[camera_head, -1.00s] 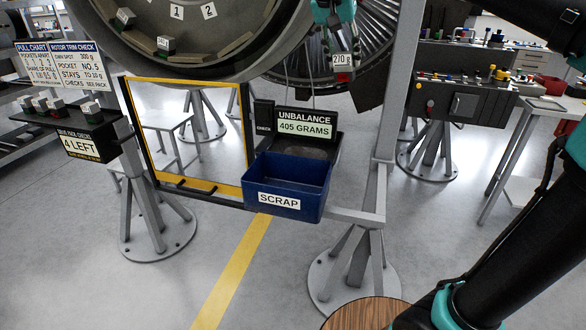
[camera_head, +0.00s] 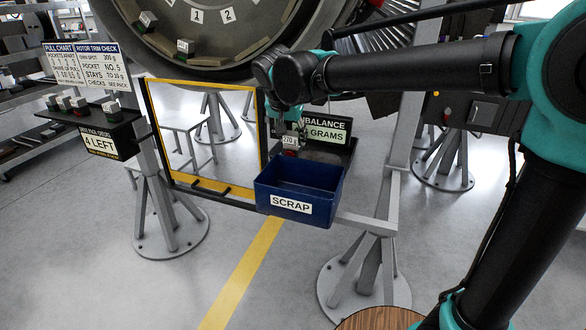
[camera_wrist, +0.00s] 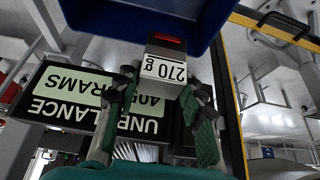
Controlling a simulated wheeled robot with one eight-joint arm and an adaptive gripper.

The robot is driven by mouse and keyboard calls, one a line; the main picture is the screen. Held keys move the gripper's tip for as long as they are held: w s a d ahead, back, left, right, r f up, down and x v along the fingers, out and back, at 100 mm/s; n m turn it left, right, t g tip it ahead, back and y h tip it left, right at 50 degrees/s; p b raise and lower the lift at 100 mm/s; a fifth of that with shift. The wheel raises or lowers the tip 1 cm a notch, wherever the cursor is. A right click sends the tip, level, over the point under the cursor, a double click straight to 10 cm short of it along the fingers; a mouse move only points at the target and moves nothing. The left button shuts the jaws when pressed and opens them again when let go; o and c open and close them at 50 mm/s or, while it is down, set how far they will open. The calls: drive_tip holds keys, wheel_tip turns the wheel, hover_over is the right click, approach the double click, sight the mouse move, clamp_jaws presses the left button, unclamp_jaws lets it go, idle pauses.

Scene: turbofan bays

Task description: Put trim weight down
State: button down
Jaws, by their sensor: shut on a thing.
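The trim weight (camera_head: 290,142) is a small block with a white "270 g" face and a red stripe. My gripper (camera_wrist: 166,88) is shut on it; in the wrist view the weight (camera_wrist: 164,62) sits between the fingertips. In the head view my gripper (camera_head: 290,130) points down just behind the blue SCRAP bin (camera_head: 282,201), in front of the unbalance display (camera_head: 334,132). The display (camera_wrist: 95,98) reads 405 grams in the wrist view. A dark tray (camera_head: 340,157) shows behind the bin, partly hidden. I cannot tell whether the weight touches the tray.
The big ring (camera_head: 240,45) with numbered pockets and a few weights is above. A yellow-edged frame (camera_head: 205,185) stands left of the bin. A shelf marked "4 LEFT" (camera_head: 103,143) holds several weights at the left. The bin looks empty.

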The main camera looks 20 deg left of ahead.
sight(285, 143)
wheel_tip(285, 143, down, 10)
drive_tip(key=shift+f, duration=0.1)
idle(0.4)
drive_tip(key=shift+f, duration=0.55)
drive_tip(key=c, duration=0.9)
unclamp_jaws()
drive_tip(key=shift+r, duration=0.55)
drive_tip(key=v, duration=1.2)
drive_tip(key=shift+d+r, duration=0.1)
